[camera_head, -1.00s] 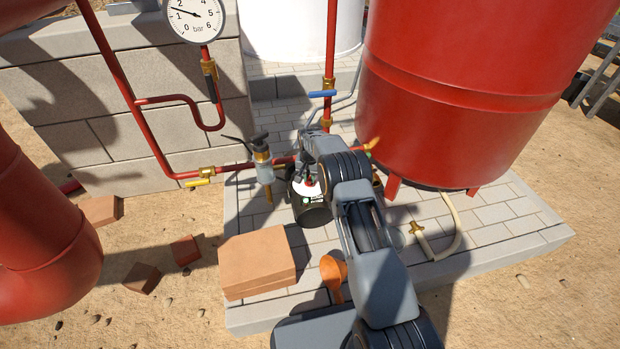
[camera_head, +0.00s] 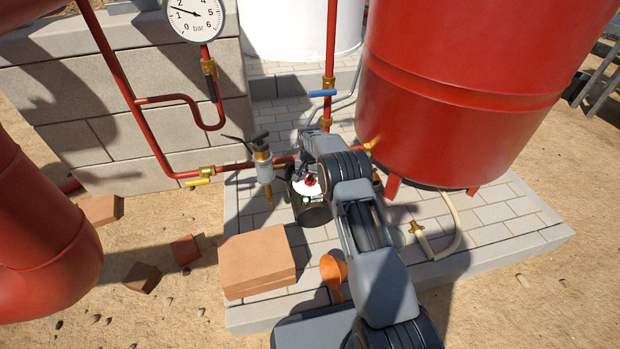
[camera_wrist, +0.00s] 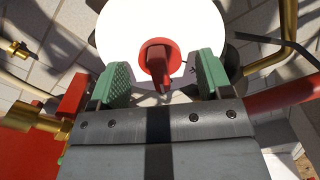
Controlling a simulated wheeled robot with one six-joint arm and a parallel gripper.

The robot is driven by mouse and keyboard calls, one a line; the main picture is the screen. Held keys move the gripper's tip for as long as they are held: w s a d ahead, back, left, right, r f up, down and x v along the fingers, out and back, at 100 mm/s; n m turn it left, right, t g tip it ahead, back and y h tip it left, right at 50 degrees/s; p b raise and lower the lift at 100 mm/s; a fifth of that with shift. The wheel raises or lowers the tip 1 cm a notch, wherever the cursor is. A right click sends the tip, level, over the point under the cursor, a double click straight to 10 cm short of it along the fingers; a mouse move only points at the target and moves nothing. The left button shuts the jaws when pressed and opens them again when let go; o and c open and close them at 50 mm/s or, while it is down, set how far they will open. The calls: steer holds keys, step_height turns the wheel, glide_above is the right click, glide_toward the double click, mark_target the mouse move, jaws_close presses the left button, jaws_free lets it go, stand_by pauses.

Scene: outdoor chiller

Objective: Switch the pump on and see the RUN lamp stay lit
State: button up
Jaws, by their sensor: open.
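The pump (camera_head: 311,213) is a dark cylinder on the paved slab, with a white round face and a red knob (camera_head: 310,182) on it. In the wrist view the white face (camera_wrist: 120,35) fills the upper middle, and the red knob (camera_wrist: 158,58) stands between my fingers. My gripper (camera_wrist: 163,70) is open, its green pads on either side of the knob with visible gaps. A small green spot (camera_head: 306,200) shows at the near edge of the pump face in the head view. I cannot tell whether it is the RUN lamp or whether it is lit.
Red pipes with a blue-handled valve (camera_head: 322,93) and a yellow-handled valve (camera_head: 200,182) run behind the pump. A large red tank (camera_head: 450,90) stands right. A pressure gauge (camera_head: 194,14) hangs upper left.

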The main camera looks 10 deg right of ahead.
mark_target(310, 176)
step_height(310, 176, up, 7)
steer(key=p, duration=0.4)
stand_by(0.4)
